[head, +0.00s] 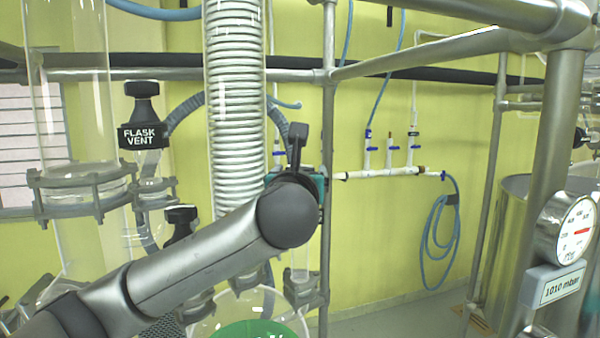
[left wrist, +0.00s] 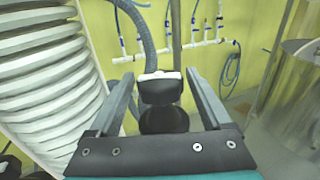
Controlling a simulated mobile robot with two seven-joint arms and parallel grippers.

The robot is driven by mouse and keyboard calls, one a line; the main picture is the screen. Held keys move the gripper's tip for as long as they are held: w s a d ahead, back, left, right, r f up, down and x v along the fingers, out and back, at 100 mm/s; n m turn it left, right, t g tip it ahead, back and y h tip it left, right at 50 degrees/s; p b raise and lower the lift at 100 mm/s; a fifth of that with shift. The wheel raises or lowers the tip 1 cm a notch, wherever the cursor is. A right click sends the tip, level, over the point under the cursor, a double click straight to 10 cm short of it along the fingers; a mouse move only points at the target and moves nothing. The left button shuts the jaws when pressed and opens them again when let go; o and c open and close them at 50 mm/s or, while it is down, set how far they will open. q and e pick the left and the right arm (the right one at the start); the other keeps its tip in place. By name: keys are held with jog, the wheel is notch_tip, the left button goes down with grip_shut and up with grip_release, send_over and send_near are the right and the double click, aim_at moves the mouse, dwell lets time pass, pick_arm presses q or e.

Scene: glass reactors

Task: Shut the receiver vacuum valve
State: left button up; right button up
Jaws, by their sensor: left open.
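A black valve knob (left wrist: 161,92) with a pale top edge shows in the left wrist view. A rounded black part sits just below it. No lettering on it can be read, so I cannot confirm it is the receiver vacuum valve. My left gripper (left wrist: 160,74) is open, with one grey finger on each side of the knob and a gap on both sides. In the head view, my left wrist hides most of the gripper; teal parts and a dark upright piece (head: 297,146) show behind it. My right gripper is not in view.
The FLASK VENT valve (head: 142,134) stands to the left, with another black knob (head: 181,215) below it. A glass column with a white coil (head: 236,110) stands close by the arm. A metal post (head: 328,100) rises behind the gripper. A pressure gauge (head: 572,230) is at right.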

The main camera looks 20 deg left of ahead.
pick_arm(q)
jog(key=n+g+y, duration=0.2)
jog(key=n+y, duration=0.2)
jog(key=y, duration=0.1)
jog(key=shift+d+y, duration=0.1)
jog(key=shift+y, duration=0.3)
jog(key=shift+n+g+y, duration=0.6)
jog(key=shift+g+y, duration=0.1)
jog(key=c, duration=1.1)
jog(key=m+t+h, duration=0.2)
jog(key=h, duration=0.1)
jog(key=m+h, duration=0.1)
jog(key=h, duration=0.1)
jog(key=shift+a+m+t, duration=0.25)
jog(key=shift+m+t, duration=0.15)
jog(key=m+t+h, duration=0.1)
jog(key=m+h, duration=0.2)
jog(key=h, duration=0.2)
jog(key=shift+d+m+h, duration=0.1)
jog(key=shift+m+h, duration=0.7)
jog(key=shift+h, duration=0.3)
